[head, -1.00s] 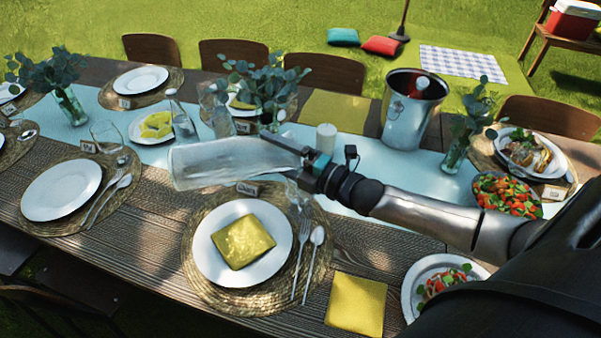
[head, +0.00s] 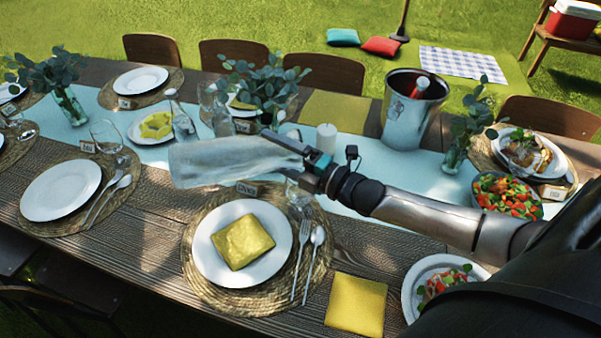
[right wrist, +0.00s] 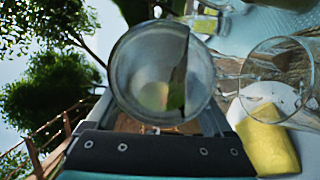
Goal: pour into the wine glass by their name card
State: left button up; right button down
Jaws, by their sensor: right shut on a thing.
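My right gripper (head: 292,150) is shut on a clear glass carafe (head: 225,163). It holds the carafe lying nearly level above the table, pointing left in the head view. The carafe's round end (right wrist: 160,75) fills the middle of the right wrist view. A name card (head: 246,188) stands just below the carafe, behind a plate (head: 212,268) with a yellow napkin (head: 242,242). A wine glass (head: 294,187) stands beside that setting, partly hidden under my gripper; it also shows in the right wrist view (right wrist: 278,72). I cannot make out liquid in it. My left gripper is out of view.
Another wine glass (head: 105,134) and name card (head: 88,147) stand at the left setting. A glass bottle (head: 182,122), a leafy vase (head: 268,115), a white candle (head: 326,137) and a metal bucket (head: 411,112) stand beyond my gripper. Salad bowls (head: 508,193) are at right.

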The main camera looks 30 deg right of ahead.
jog(key=shift+w+d+r, duration=0.1)
jog(key=shift+r, duration=0.15)
dwell(0.4)
